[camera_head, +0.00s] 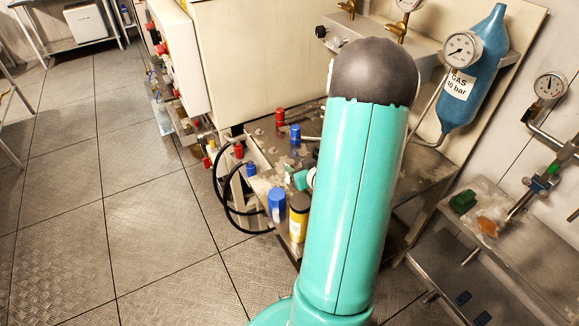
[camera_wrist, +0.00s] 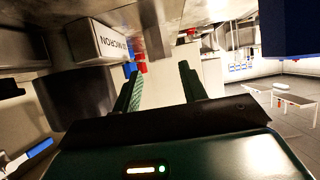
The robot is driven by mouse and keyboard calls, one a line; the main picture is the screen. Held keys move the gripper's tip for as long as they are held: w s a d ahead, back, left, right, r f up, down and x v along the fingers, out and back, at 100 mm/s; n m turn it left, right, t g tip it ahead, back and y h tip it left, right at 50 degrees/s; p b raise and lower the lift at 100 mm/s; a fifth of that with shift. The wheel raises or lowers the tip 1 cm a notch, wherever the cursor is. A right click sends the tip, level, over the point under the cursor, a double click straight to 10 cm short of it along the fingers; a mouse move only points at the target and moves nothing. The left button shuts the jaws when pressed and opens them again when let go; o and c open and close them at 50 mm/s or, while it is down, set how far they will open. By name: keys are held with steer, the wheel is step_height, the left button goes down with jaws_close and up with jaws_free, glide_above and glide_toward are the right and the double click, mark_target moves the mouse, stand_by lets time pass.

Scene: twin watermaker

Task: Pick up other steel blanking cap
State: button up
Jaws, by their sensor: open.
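My gripper (camera_wrist: 160,76) shows in the wrist view with its two green fingers apart and nothing visible between them. In the head view my own teal arm covers the middle of the bench, and I cannot clearly make out the gripper there. I cannot pick out a steel blanking cap for certain in either view. Small round metal-looking pieces (camera_head: 259,132) sit on the steel bench (camera_head: 262,158), too small to identify. Part of the bench is hidden behind my arm.
Red (camera_head: 280,114) and blue (camera_head: 295,133) fittings stand on the bench. A blue gas bottle (camera_head: 477,78) hangs on the right. A box marked "MICRON" (camera_wrist: 107,42) is left of the fingers. Left floor is clear.

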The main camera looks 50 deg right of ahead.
mark_target(291, 163)
steer(key=x, duration=0.5)
steer(key=shift+s+a+f, duration=0.1)
steer(key=c, duration=0.8)
steer(key=shift+o, duration=0.2)
